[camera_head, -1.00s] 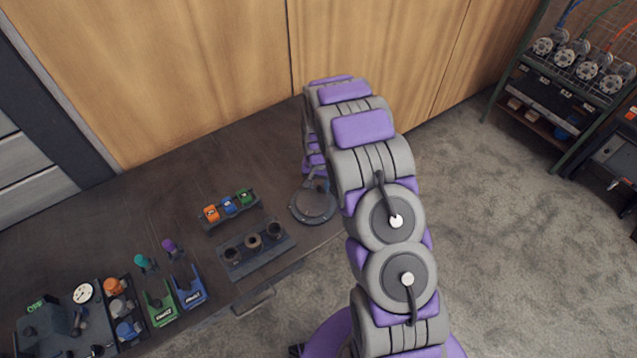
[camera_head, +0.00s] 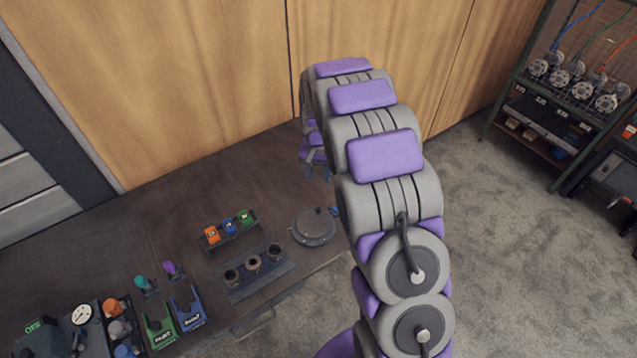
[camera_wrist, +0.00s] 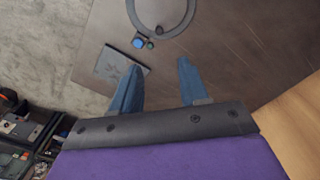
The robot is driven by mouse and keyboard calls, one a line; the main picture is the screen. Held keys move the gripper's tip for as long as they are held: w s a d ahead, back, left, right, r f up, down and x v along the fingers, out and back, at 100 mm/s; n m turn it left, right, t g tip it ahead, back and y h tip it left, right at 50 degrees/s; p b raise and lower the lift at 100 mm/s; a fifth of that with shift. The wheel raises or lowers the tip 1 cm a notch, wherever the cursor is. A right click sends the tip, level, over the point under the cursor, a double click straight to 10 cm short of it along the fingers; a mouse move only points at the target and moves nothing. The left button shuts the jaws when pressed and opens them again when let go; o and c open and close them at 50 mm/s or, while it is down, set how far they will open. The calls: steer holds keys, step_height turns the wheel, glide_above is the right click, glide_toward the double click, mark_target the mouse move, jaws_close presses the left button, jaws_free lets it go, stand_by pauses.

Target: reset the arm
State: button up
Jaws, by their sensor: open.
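My arm, grey with purple pads, arches up from the bottom right of the head view and bends down over the right end of the dark table (camera_head: 190,205). My gripper (camera_head: 318,172) hangs at its far end, partly hidden behind the arm. In the wrist view my gripper (camera_wrist: 155,85) shows two blue fingers spread apart, with nothing between them. A round grey flanged disc (camera_head: 314,227) lies on the table in front of the gripper and apart from it. Its ring also shows at the top of the wrist view (camera_wrist: 189,20).
Orange, blue and green items sit in a small rack (camera_head: 230,232), behind a block with three dark cups (camera_head: 255,272). Tools and coloured holders fill the table's left end. Wooden panels (camera_head: 200,80) stand behind. A green-framed shelf (camera_head: 560,100) stands at right on carpet.

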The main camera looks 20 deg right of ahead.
steer(key=shift+r, duration=0.8)
steer(key=s+a+r+n+b, duration=0.1)
steer(key=s+r, duration=0.4)
steer(key=s, duration=0.5)
steer(key=s+a+r+n+b, duration=0.1)
steer(key=s+a+r+b, duration=0.1)
steer(key=s+r, duration=0.5)
steer(key=s+a+f+n+g+b, duration=0.1)
steer(key=s+n, duration=0.2)
steer(key=s, duration=2.1)
steer(key=shift+s+a+f+g+b, duration=0.2)
steer(key=shift+s+f+g+b, duration=0.05)
steer(key=shift+f+g+b, duration=0.15)
